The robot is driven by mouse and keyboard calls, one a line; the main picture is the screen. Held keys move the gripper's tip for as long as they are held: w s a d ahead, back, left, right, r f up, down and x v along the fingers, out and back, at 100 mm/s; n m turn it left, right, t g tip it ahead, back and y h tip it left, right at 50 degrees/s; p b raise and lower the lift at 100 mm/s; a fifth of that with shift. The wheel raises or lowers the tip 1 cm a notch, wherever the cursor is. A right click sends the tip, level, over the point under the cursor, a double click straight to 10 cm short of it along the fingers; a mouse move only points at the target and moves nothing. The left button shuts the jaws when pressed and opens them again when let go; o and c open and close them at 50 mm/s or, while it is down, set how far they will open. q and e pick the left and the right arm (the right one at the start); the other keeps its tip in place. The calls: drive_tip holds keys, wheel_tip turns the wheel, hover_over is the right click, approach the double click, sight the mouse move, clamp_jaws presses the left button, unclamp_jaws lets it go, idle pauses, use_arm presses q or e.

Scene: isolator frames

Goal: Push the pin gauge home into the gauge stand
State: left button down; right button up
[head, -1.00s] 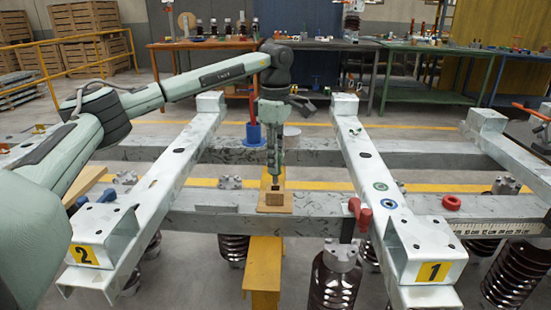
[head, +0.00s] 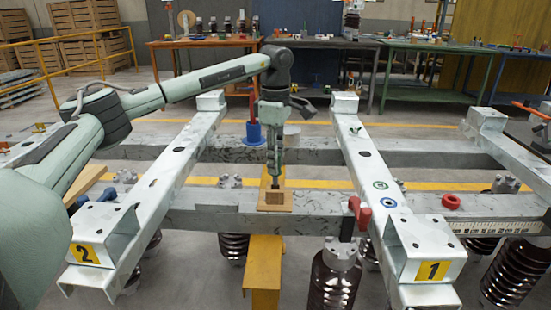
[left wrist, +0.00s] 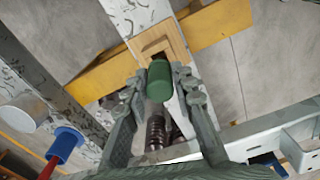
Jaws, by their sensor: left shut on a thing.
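My left gripper (head: 275,183) points down over the wooden gauge stand (head: 277,204), which rests on the near grey beam. In the left wrist view, the fingers of my left gripper (left wrist: 158,88) are closed on the sides of a green cylinder, which I take to be the pin gauge (left wrist: 159,82). Its far end points at the stand (left wrist: 176,42), which has a dark opening partly covered by the cylinder. I cannot tell how deep the gauge sits, as its tip is hidden. My right gripper is not in view.
Pale cross rails numbered 2 (head: 84,254) and 1 (head: 433,271) stand on either side of the stand. A blue holder with a red rod (head: 254,133) stands behind. A yellow beam (head: 264,270) passes below.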

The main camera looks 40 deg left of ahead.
use_arm(q)
drive_tip(key=shift+f+b, duration=0.85)
drive_tip(key=shift+f, duration=1.2)
drive_tip(key=c, duration=1.2)
unclamp_jaws()
drive_tip(key=shift+r, duration=0.1)
wheel_tip(320, 180, up, 12)
drive_tip(key=shift+s, duration=0.15)
